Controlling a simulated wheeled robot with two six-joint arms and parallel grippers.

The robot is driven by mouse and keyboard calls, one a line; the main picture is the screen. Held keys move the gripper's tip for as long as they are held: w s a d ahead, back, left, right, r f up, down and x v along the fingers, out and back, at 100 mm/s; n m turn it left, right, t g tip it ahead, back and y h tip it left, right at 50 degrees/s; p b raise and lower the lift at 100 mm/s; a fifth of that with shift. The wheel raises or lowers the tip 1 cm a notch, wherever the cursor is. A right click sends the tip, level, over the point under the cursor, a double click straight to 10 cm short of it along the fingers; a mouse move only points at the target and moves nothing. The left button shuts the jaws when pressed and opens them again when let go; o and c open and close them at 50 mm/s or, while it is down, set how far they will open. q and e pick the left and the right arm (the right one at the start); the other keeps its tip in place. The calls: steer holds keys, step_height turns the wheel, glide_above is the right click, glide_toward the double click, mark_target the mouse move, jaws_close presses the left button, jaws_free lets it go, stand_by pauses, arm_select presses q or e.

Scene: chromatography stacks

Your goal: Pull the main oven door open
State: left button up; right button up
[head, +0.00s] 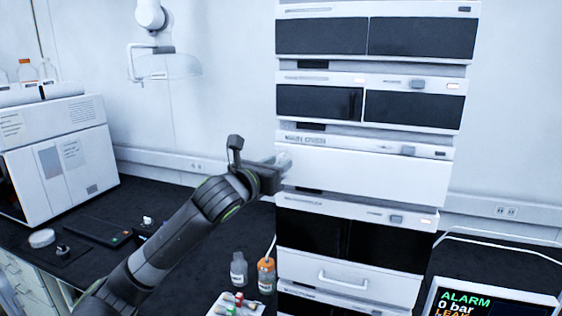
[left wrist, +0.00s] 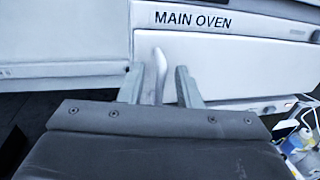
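The main oven (head: 370,172) is a white module in the middle of the stack, with a plain white front door that looks flush with the module. Its label "MAIN OVEN" shows in the left wrist view above the white door panel (left wrist: 240,72). A pale upright door handle (left wrist: 160,72) stands near the door's left edge. My left gripper (head: 284,163) is at the left edge of the oven front. In the left wrist view its two fingers (left wrist: 163,88) are apart, one on each side of the handle, with gaps visible. My right gripper is not in view.
Dark-fronted modules (head: 370,102) sit above and below the oven. Bottles (head: 238,269) and a white tray of vials (head: 236,305) stand at the stack's lower left. A white instrument (head: 62,150) is at far left. An alarm screen (head: 480,303) is at lower right.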

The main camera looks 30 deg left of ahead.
arm_select(q)
steer(key=shift+s+d+r, duration=0.1)
steer(key=shift+r, duration=0.15)
steer(key=shift+c, duration=0.5)
jaws_close()
steer(key=shift+f, duration=0.1)
